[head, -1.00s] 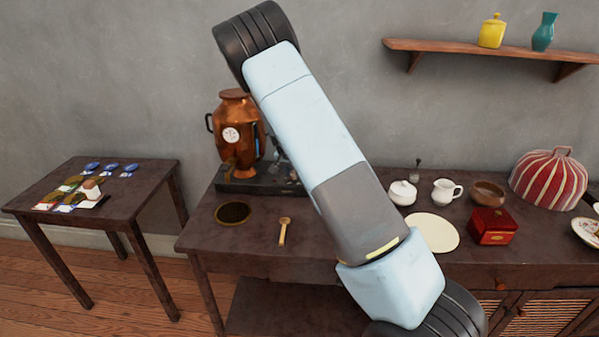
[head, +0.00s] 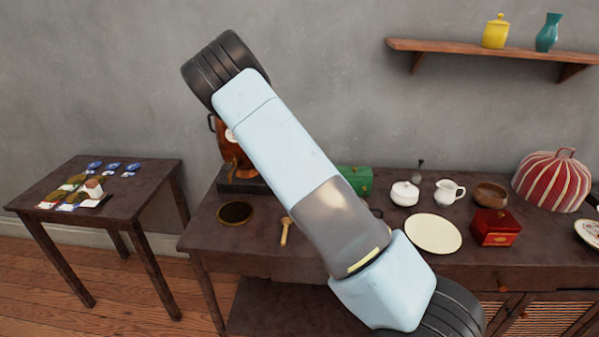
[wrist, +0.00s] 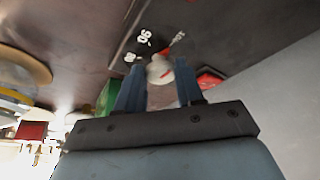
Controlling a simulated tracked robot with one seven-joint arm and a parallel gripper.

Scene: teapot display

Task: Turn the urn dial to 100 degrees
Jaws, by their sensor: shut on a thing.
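The copper urn (head: 228,150) stands on a dark base (head: 240,180) at the left of the long table in the head view, mostly hidden behind my arm. In the wrist view, the pale dial knob (wrist: 159,70) sits on a dark panel with white marks beside it, among them what look like 80 and 90. A small red pointer shows at the knob's far side, by a third mark too blurred to read. My gripper (wrist: 158,82) has its blue fingers on either side of the knob and is shut on it. The head view does not show the fingers.
A green box (head: 355,180), white sugar bowl (head: 404,193), cream plate (head: 433,234) and red box (head: 495,228) stand right of my arm. A round dark mat (head: 235,213) and wooden spoon (head: 285,231) lie in front of the urn.

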